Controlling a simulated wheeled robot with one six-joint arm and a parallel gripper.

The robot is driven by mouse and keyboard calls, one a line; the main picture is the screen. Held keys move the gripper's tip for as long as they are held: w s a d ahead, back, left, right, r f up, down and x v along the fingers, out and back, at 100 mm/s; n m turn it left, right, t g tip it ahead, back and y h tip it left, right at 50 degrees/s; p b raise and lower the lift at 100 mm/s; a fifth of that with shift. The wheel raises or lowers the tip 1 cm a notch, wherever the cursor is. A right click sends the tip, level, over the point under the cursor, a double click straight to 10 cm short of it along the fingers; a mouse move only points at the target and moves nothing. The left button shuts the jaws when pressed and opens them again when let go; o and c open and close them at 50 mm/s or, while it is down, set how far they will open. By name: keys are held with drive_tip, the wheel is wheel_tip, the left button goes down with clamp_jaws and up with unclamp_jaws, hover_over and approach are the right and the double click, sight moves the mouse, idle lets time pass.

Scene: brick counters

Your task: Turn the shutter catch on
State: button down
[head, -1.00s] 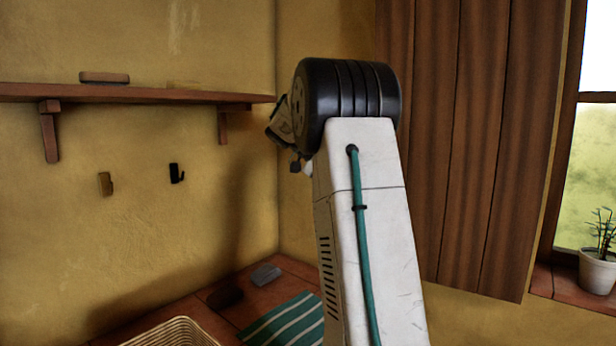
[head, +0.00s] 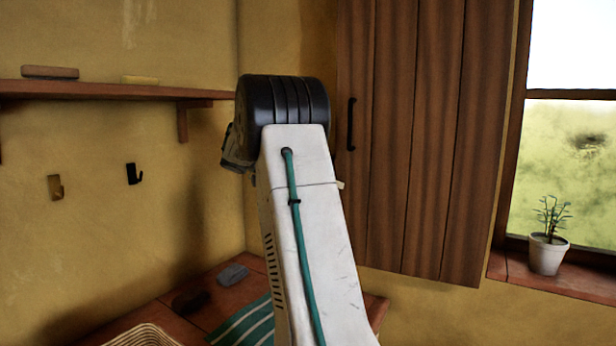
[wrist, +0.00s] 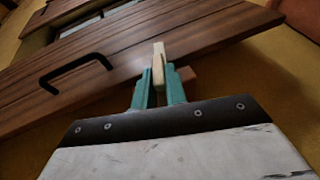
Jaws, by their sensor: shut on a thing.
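The brown plank shutter (head: 420,130) stands beside the window in the head view, with a black bar handle (head: 351,124) near its left edge. In the wrist view the shutter (wrist: 190,35) crosses the frame and its handle (wrist: 76,72) is left of my gripper. My gripper (wrist: 158,88) has teal fingers closed on a pale, narrow catch (wrist: 158,56), whose end sticks up beyond the fingertips. The catch sits at the shutter's edge. In the head view my arm hides the gripper; a small pale tip (head: 340,184), perhaps the catch, shows beside the arm.
A potted plant (head: 547,250) stands on the window sill at right. The wall shelf (head: 110,93) and two hooks, one black (head: 133,174), are at left. Below lie a grey block (head: 233,273), a striped cloth (head: 243,322) and a basket (head: 145,335).

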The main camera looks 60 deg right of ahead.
drive_tip(key=shift+d, duration=0.15)
drive_tip(key=c, duration=1.4)
unclamp_jaws()
drive_tip(key=shift+s, duration=0.1)
drive_tip(key=shift+c, duration=0.2)
drive_tip(key=shift+s+d, duration=0.1)
drive_tip(key=shift+d, duration=0.05)
drive_tip(key=shift+a, duration=0.2)
